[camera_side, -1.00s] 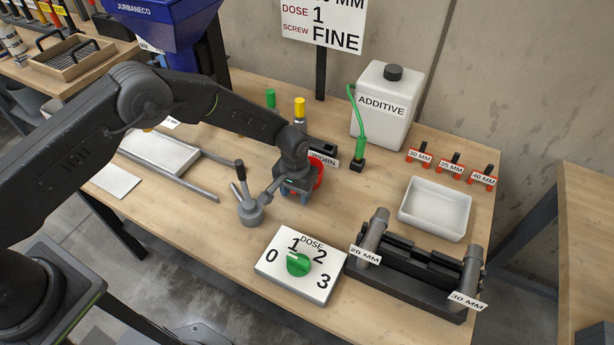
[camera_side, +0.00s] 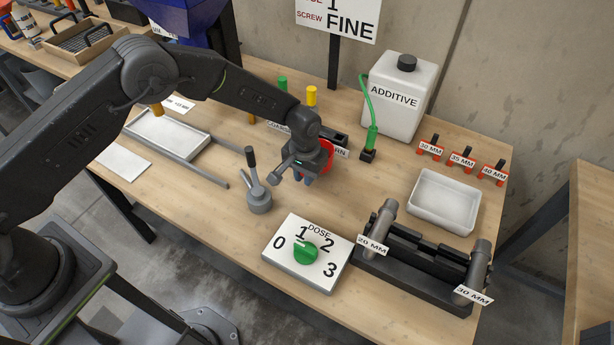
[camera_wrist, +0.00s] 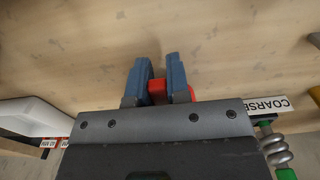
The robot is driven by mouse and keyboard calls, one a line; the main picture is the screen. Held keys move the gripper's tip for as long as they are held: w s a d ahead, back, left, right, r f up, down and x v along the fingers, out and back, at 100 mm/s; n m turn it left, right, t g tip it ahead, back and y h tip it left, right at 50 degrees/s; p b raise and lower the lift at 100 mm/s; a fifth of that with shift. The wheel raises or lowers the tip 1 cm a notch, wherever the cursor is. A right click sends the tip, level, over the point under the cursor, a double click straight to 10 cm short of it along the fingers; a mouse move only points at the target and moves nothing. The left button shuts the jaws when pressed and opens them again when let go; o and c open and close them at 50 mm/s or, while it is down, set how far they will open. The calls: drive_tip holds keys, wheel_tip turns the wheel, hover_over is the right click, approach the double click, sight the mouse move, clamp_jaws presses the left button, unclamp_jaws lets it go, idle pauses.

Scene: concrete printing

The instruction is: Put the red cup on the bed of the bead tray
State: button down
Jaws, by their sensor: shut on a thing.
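My gripper (camera_side: 306,179) has blue fingers that are shut on the red cup (camera_side: 326,155), above the middle of the table. The arm hides part of the cup in the side view. In the wrist view, a small red piece of the cup (camera_wrist: 157,90) shows between the fingers (camera_wrist: 158,72). A long shallow tray with a pale bed (camera_side: 168,135), which looks like the bead tray, lies at the left of the table. The bed appears empty, and the gripper is well to its right.
A lever on a round grey base (camera_side: 259,199) stands just left of the gripper. The dose board (camera_side: 290,268) lies in front. An additive jug (camera_side: 398,100) stands behind. A white dish (camera_side: 443,203) and a black rack (camera_side: 415,270) are at the right.

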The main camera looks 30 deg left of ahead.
sight(166, 133)
wheel_tip(166, 133, up, 8)
wheel_tip(166, 133, up, 11)
drive_tip(key=a, duration=0.1)
drive_tip(key=s+a, duration=0.4)
drive_tip(key=a, duration=1.2)
drive_tip(key=s+a, duration=0.4)
drive_tip(key=a, duration=1.2)
drive_tip(key=s+a, duration=0.6)
drive_tip(key=s, duration=0.5)
drive_tip(key=s+a, duration=0.5)
drive_tip(key=s, duration=0.6)
wheel_tip(166, 133, down, 17)
drive_tip(key=w, duration=1.5)
drive_tip(key=shift+w+f, duration=0.15)
drive_tip(key=shift+f, duration=0.1)
drive_tip(key=w, duration=0.1)
drive_tip(key=w+f, duration=0.1)
drive_tip(key=w, duration=0.1)
drive_tip(key=shift+f, duration=0.15)
drive_tip(key=shift+w+f, duration=0.1)
